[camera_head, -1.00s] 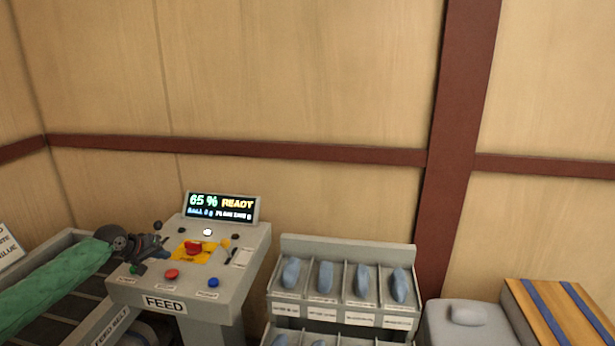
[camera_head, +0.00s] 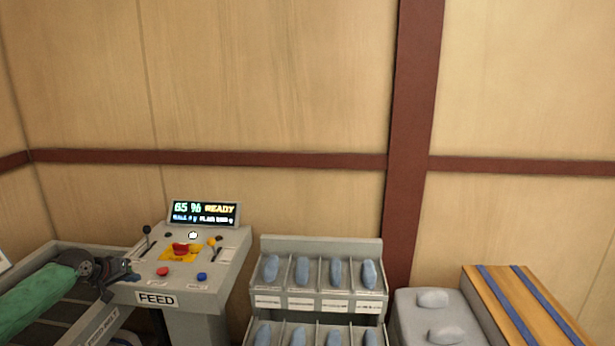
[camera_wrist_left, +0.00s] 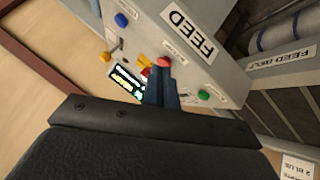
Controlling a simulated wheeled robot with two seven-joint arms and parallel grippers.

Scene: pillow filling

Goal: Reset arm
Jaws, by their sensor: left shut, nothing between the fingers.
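My left gripper (camera_head: 133,272) is beside the left edge of the grey feed console (camera_head: 205,280), with my green-sleeved arm coming in from the left. It is shut and empty. In the left wrist view its blue-grey fingers (camera_wrist_left: 161,88) lie together, in front of part of the console's panel (camera_wrist_left: 185,50). In the head view the panel carries a large red button (camera_head: 180,248) on a yellow plate, small coloured buttons and levers. Its screen (camera_head: 205,213) reads "65 % READY". My right gripper is not in view.
Right of the console stands a grey rack (camera_head: 320,303) with several blue-grey pieces in slots. Further right are a grey block (camera_head: 405,320) with two light lumps on top and a wooden box with blue stripes (camera_head: 500,300). The feed belt (camera_head: 100,325) runs below my left arm.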

